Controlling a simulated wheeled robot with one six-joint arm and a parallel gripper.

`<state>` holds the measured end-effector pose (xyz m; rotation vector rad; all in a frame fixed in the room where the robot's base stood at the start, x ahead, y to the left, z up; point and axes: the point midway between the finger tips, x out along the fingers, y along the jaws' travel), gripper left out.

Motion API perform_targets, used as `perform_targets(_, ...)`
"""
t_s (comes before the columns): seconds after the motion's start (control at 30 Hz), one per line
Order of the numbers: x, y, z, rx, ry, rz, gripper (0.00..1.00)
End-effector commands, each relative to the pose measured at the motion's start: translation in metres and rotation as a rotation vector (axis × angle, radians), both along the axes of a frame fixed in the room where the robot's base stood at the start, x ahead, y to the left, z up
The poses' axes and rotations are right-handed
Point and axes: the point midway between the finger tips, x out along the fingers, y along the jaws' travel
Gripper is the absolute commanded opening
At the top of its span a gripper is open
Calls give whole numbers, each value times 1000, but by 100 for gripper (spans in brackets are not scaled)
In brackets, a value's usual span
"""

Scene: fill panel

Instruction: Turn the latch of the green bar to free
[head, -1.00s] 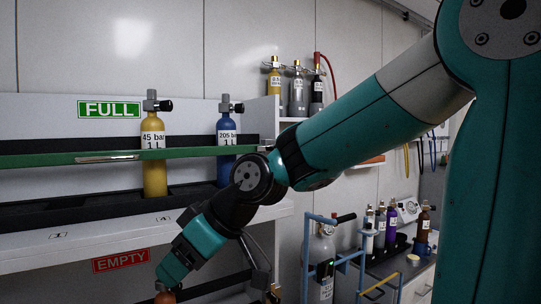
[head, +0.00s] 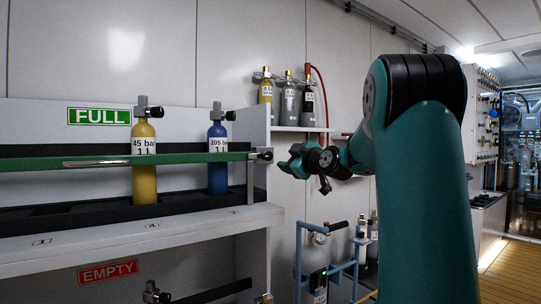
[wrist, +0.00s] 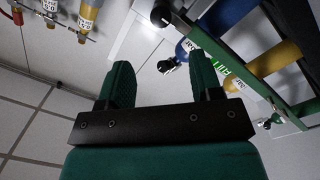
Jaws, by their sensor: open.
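The green bar (head: 110,160) runs level across the front of the upper rack; its far part also shows in the wrist view (wrist: 262,85). Its latch (head: 264,154) is a small dark and grey piece at the bar's right end, and appears as a dark knob at the top of the wrist view (wrist: 163,17). My gripper (head: 289,158) is open and empty, just right of the latch in the head view and apart from it. In the wrist view its two green fingers (wrist: 161,65) are spread, with the latch beyond their tips.
Behind the bar stand a yellow bottle (head: 144,175) and a blue bottle (head: 217,165). A FULL sign (head: 99,116) is above and an EMPTY sign (head: 108,271) below. Several small bottles (head: 289,100) stand on a shelf behind my gripper. A blue-framed trolley (head: 335,265) stands lower right.

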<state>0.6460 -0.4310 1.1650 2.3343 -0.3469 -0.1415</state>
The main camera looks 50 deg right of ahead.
Motion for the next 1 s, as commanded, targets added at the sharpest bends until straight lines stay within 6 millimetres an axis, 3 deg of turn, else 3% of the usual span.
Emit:
perform_targets(0.3,71,-20,2,1,1,4,59)
perform_targets(0.5,100,-29,1,3,2,3,59)
perform_targets(0.93,111,-33,0,2,1,0,59)
perform_targets(0.97,111,-33,0,2,1,0,57)
perform_targets(1.0,111,-33,0,2,1,0,48)
